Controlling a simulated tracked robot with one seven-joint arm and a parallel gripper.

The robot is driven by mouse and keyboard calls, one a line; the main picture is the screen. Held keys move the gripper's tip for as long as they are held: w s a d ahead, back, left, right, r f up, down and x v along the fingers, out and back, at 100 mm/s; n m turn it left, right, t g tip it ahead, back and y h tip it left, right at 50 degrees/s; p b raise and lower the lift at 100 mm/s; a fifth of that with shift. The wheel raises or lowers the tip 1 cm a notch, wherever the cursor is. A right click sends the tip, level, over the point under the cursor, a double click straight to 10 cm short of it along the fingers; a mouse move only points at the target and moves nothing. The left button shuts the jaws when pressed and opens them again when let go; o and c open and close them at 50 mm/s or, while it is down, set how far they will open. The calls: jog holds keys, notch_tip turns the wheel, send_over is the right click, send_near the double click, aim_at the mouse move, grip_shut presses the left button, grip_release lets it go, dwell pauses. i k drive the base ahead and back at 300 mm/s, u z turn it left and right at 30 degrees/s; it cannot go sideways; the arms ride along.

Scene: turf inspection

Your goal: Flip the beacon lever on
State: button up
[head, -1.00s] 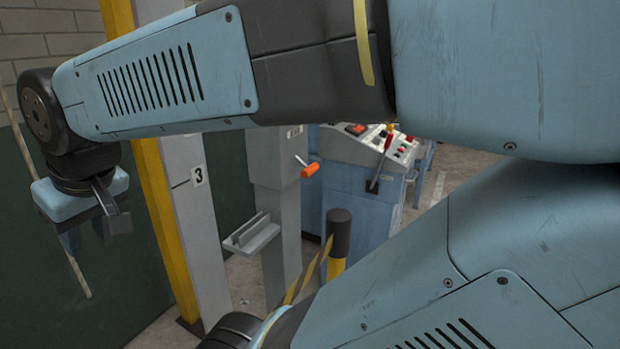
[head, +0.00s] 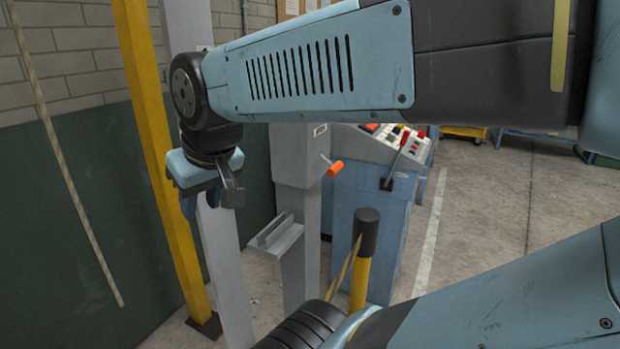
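A lever with an orange grip (head: 335,168) sticks out from the side of a grey pedestal (head: 298,160). A second lever with a red upper end (head: 404,138) stands on the sloped panel of a blue console (head: 365,220) behind it. No label reading "beacon" is legible, so I cannot tell which one is the beacon lever. My gripper (head: 200,205) points down at the left, left of both levers and apart from them. My arm crosses the top of the view and hides part of the scene.
A yellow post (head: 160,170) and a light grey post (head: 222,265) stand behind my gripper. A grey ledge (head: 275,236) sits low on the pedestal. A black-topped yellow bollard (head: 364,245) stands in front of the console. Open floor (head: 490,210) lies to the right.

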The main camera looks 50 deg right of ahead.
aim_at(335, 169)
jog(key=u, duration=0.05)
jog(key=k, duration=0.85)
jog(key=z, duration=1.05)
jog(key=i, duration=1.05)
jog(key=u, duration=0.1)
jog(key=k, duration=0.85)
jog(key=z, duration=0.15)
jog(key=i, duration=0.65)
